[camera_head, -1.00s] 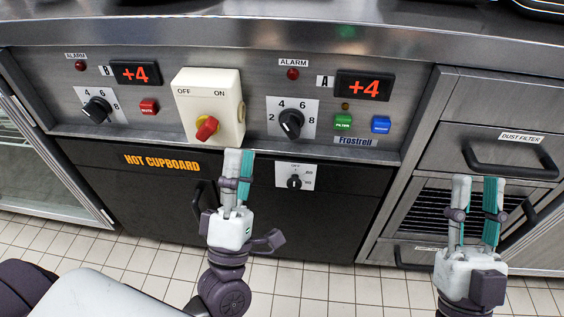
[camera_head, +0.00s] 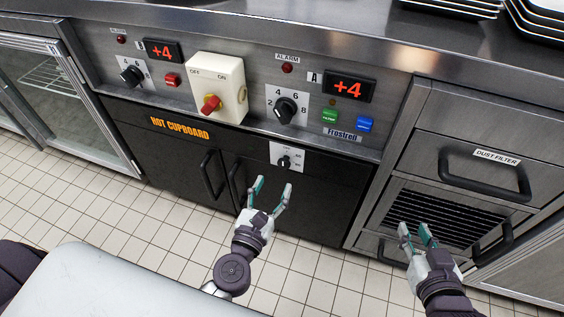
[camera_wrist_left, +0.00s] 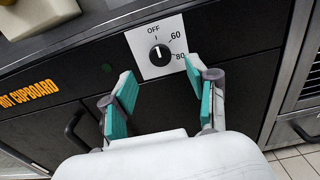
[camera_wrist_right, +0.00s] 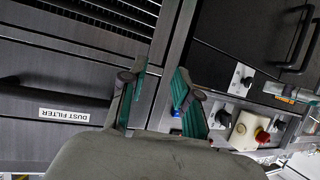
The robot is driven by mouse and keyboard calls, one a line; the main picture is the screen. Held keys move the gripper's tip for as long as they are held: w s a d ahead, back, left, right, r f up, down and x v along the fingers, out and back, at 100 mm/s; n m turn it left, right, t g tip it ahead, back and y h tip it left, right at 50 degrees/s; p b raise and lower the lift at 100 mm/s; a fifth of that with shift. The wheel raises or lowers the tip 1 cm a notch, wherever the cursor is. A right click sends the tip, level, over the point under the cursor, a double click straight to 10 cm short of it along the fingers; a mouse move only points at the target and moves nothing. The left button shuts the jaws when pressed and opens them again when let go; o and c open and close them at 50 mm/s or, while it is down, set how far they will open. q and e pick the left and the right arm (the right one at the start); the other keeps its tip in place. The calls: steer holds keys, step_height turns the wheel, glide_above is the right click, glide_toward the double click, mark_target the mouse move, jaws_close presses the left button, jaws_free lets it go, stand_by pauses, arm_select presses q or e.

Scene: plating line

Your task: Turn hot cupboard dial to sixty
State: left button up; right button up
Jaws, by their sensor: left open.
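The hot cupboard dial (camera_head: 284,162) is a small black knob on a white plate, on the black front of the hot cupboard (camera_head: 145,122). In the left wrist view the dial (camera_wrist_left: 160,55) shows clearly, with OFF, 60 and 80 marked around it. Its white line points up towards OFF. My left gripper (camera_head: 272,190) is open and empty, just below and in front of the dial. In its wrist view the dial lies beyond and between the teal fingertips (camera_wrist_left: 160,82), apart from them. My right gripper (camera_head: 416,232) is open and empty before the vent grille.
The cupboard's door handles (camera_head: 234,185) stick out left of my left gripper. The dust filter drawer handle (camera_head: 485,185) protrudes at right. Floor in front is clear.

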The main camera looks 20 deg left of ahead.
mark_target(284, 166)
arm_select(q)
steer(key=w+p, duration=0.1)
steer(key=w, duration=0.6)
steer(key=shift+d, duration=0.1)
arm_select(e)
steer(key=s+d+f+g+h, duration=0.1)
steer(key=s+f+g, duration=0.2)
steer(key=s+f, duration=0.1)
steer(key=shift+d+f+g, duration=0.15)
steer(key=shift+d+g, duration=0.2)
steer(key=shift+g, duration=0.05)
arm_select(q)
jaws_close()
steer(key=m+p, duration=0.2)
steer(key=m, duration=0.4)
steer(key=shift+d, duration=0.1)
steer(key=m+p, duration=0.2)
steer(key=m, duration=0.2)
steer(key=shift+m, duration=0.3)
steer(key=shift+d+f+m+p, duration=0.1)
steer(key=shift+m+p, duration=0.35)
steer(key=shift+m, duration=0.25)
arm_select(e)
steer(key=s+d+f+g+h, duration=0.1)
steer(key=s+d+f+g, duration=0.2)
steer(key=s, duration=0.5)
steer(key=shift+s+f+g+h, duration=0.35)
steer(key=shift+f+g, duration=0.45)
steer(key=shift+g, duration=0.6)
